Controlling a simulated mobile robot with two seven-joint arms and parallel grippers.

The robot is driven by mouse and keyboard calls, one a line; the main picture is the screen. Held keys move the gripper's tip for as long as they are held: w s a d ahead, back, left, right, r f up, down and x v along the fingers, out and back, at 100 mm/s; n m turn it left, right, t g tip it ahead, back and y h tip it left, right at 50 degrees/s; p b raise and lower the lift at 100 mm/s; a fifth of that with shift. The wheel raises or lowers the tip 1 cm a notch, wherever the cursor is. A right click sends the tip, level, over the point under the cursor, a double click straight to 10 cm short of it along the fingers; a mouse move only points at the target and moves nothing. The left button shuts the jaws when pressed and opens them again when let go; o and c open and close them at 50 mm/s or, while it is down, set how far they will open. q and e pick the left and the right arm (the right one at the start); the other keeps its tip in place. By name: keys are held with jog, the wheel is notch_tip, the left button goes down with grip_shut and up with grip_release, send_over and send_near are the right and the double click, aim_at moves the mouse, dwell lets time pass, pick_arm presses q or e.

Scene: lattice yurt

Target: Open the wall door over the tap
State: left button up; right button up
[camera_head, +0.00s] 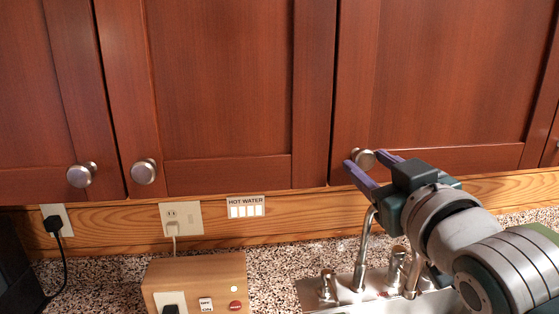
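The red-brown wall door (450,70) over the tap is at the right of the head view. It looks shut, its face in line with its neighbours. Its round metal knob (364,159) is at the door's lower left corner. My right gripper (363,158) reaches up from the lower right, with one purple finger on each side of the knob. I cannot tell whether the fingers press on it. The tap (365,245) stands at the sink below, partly behind my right arm. My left gripper is not in view.
Neighbouring shut doors with knobs (144,172) (82,175) are to the left. Below are a wooden strip with outlets (181,219), a hot water label (246,207), a wooden switch box (195,279) and a speckled counter (275,262).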

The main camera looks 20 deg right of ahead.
grip_shut()
dwell(1.0)
